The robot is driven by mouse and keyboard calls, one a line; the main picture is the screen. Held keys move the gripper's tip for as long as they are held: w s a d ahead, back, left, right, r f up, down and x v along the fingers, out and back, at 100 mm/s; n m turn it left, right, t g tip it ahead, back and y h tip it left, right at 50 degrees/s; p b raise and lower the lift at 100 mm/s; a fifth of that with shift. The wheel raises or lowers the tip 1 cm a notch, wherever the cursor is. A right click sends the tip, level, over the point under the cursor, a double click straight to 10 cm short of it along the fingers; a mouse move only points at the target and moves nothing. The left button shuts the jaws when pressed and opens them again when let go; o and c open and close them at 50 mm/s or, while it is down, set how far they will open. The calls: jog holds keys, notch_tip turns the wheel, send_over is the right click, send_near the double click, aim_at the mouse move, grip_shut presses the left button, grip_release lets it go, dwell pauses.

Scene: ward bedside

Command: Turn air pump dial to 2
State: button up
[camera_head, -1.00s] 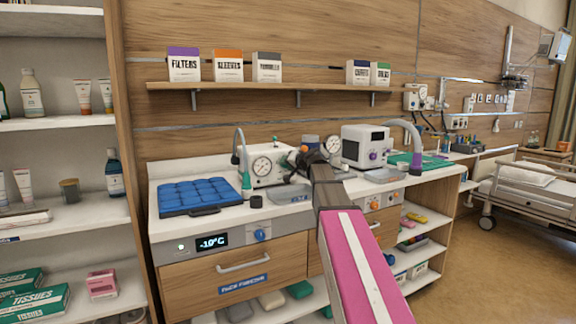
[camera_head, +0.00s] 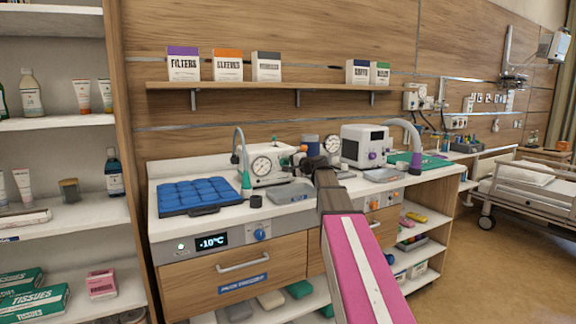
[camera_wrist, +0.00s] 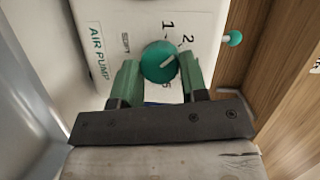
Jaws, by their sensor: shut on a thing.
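The air pump (camera_wrist: 118,22) has a white face with printed numbers in the wrist view. Its round teal dial (camera_wrist: 157,62) has a pale pointer line aimed to the upper right, close to the printed 2. I cannot tell if it lines up exactly. My gripper (camera_wrist: 158,74) has green fingers on both sides of the dial and is shut on it. The right finger covers part of the number scale. In the head view my gripper (camera_head: 312,163) is over the counter, and the dial cannot be made out.
A teal ball knob (camera_wrist: 233,38) sticks out beside the pump face. On the counter are a blue pad (camera_head: 192,193), a grey lidded tray (camera_head: 290,194) and a white boxy device (camera_head: 365,147). A shelf (camera_head: 270,86) with boxes is above.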

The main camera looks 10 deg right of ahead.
jog(key=shift+f+m, duration=0.1)
jog(key=shift+m, duration=0.2)
dwell(0.4)
jog(key=o, duration=0.9)
jog(key=shift+s+d, duration=0.1)
jog(key=v, duration=1)
jog(key=shift+s+d+f, duration=0.1)
jog(key=shift+s+d, duration=0.15)
